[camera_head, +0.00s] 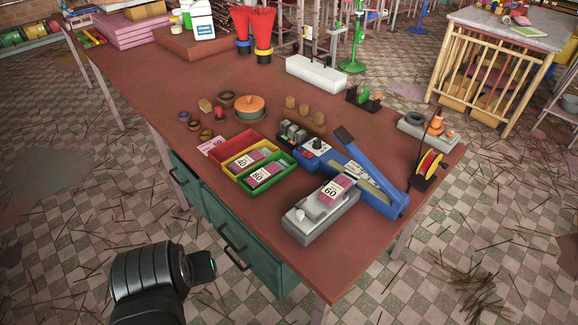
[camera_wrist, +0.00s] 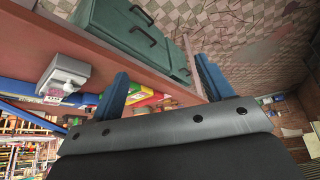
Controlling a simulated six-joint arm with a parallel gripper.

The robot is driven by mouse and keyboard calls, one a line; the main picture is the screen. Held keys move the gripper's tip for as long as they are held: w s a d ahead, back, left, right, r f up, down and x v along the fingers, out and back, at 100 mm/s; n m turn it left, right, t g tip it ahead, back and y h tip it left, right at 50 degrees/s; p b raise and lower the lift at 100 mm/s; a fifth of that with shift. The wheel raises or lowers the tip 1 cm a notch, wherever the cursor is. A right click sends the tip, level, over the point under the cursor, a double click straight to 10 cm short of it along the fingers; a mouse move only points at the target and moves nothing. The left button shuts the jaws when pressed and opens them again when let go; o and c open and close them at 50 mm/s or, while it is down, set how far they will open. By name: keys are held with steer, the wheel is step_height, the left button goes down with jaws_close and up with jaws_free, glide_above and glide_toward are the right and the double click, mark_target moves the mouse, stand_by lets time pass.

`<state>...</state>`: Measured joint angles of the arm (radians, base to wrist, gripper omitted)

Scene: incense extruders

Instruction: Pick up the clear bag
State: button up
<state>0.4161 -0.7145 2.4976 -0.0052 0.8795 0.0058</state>
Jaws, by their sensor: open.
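I cannot make out a clear bag for certain. Small pinkish packs with white number labels show in the head view. The pack marked 60 (camera_head: 336,190) lies on top of a grey box-shaped device (camera_head: 305,219) near the table's front right. The packs marked 40 (camera_head: 246,161) and 80 (camera_head: 263,175) lie in the yellow and green trays. My gripper (camera_wrist: 160,68) is open in the wrist view, its two blue fingers apart with nothing seen held between them. In the head view my arm is off the table's front left side, away from the packs; the fingers are not clear there.
A blue, long-armed device (camera_head: 362,180) stands right behind the grey device. Red, yellow and green trays (camera_head: 285,180) sit left of it. The brown table (camera_head: 165,85) is clear at its left middle. Teal drawers with dark handles (camera_head: 232,240) face my arm.

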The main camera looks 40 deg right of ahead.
steer(key=w+d+r+m+g+h, duration=0.1)
steer(key=w+d+r+m, duration=0.25)
steer(key=d, duration=0.35)
steer(key=m+g+h, duration=0.1)
steer(key=m+g, duration=0.3)
steer(key=m, duration=0.5)
glide_above(330, 193)
steer(key=a, duration=0.3)
step_height(330, 193, down, 8)
steer(key=shift+s+d+r, duration=0.1)
steer(key=shift+s+d, duration=0.05)
steer(key=shift+d+x, duration=0.2)
steer(key=shift+x, duration=2.55)
steer(key=shift+r, duration=0.1)
